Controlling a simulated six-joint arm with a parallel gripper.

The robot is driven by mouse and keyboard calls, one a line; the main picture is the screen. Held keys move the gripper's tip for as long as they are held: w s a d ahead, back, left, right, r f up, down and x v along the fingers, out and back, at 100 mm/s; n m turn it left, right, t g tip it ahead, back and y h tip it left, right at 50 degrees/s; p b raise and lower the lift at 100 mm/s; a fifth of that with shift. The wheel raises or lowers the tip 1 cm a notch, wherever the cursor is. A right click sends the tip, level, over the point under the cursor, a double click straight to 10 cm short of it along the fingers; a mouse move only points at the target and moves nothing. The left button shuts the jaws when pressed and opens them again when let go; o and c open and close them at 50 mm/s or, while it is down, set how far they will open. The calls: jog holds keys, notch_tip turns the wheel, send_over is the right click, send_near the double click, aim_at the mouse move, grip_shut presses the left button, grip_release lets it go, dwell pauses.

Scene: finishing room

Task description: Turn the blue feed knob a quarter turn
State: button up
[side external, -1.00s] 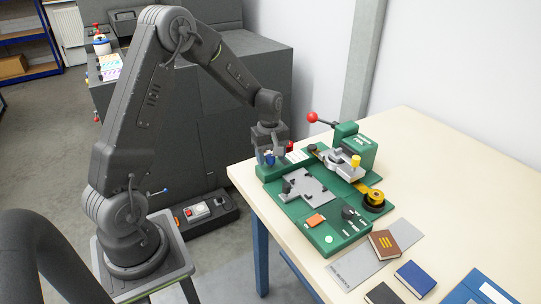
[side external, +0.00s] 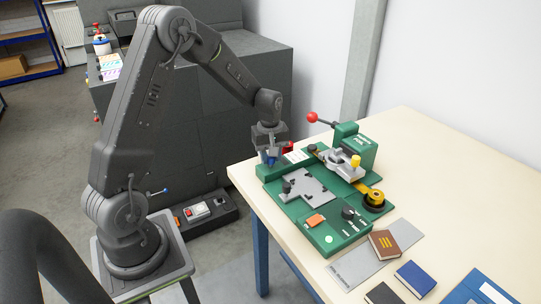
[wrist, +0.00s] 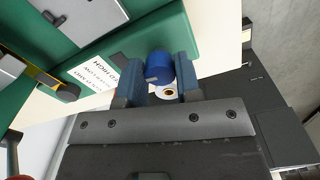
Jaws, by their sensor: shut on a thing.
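The blue feed knob (wrist: 158,66) sits on the far left end of the green machine base (side external: 301,228), beside a white printed label (wrist: 97,75). My gripper (wrist: 159,78) is over it from above, with one blue-grey finger on each side, shut on the knob. In the side external view, my gripper (side external: 269,162) points down at that corner, and its fingers mostly hide the knob. Any pointer mark on the knob is not visible.
A lever with a red ball (side external: 312,117) stands up behind the base. A yellow-and-black round part (side external: 374,200) is at its right. A brown book (side external: 385,244) and a blue book (side external: 415,278) lie on the cream table (side external: 430,160), whose right back area is clear.

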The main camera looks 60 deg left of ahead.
jog(key=m, duration=0.7)
jog(key=shift+m, duration=0.4)
jog(key=m, duration=0.4)
jog(key=shift+m, duration=2.2)
jog(key=shift+a, duration=0.1)
jog(key=o, duration=0.9)
notch_tip(320, 180, up, 14)
jog(key=shift+a+f, duration=0.1)
